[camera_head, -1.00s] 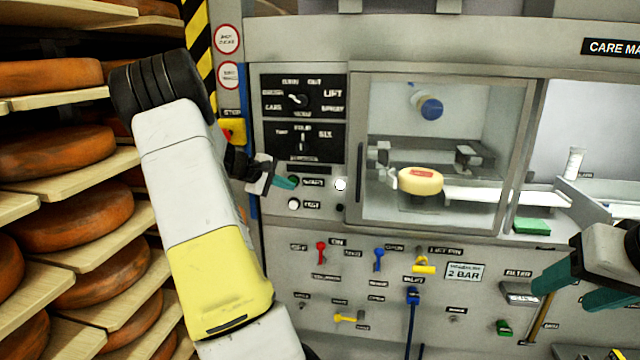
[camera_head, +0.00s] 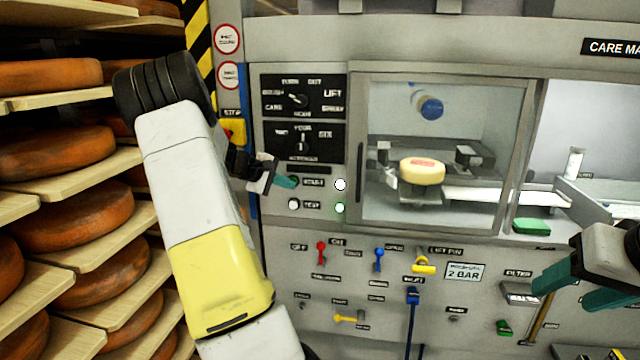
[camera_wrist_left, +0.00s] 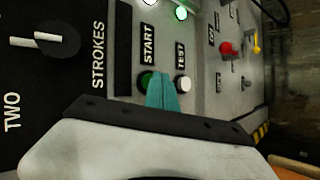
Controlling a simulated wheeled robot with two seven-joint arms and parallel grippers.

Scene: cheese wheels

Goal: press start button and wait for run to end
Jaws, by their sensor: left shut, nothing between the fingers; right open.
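My left gripper (camera_head: 285,182) is shut and empty, with its teal fingertips at the green start button (camera_head: 293,181) on the machine's control panel. In the left wrist view the shut fingertips (camera_wrist_left: 162,92) overlap the edge of the start button (camera_wrist_left: 146,80); I cannot tell whether they press it. The white test button (camera_wrist_left: 183,84) is beside them. Of two lamps right of the buttons, the upper lamp (camera_head: 340,185) is white and the lower lamp (camera_head: 340,208) glows green. A yellow cheese wheel (camera_head: 422,172) sits on a support behind the machine's window. My right gripper (camera_head: 588,285) is open and empty.
Shelves with orange cheese wheels (camera_head: 60,150) stand close on the left. A yellow stop-button box (camera_head: 234,130) is above my left gripper. Red (camera_head: 321,252), blue (camera_head: 378,258) and yellow (camera_head: 424,265) handles stick out from the lower panel.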

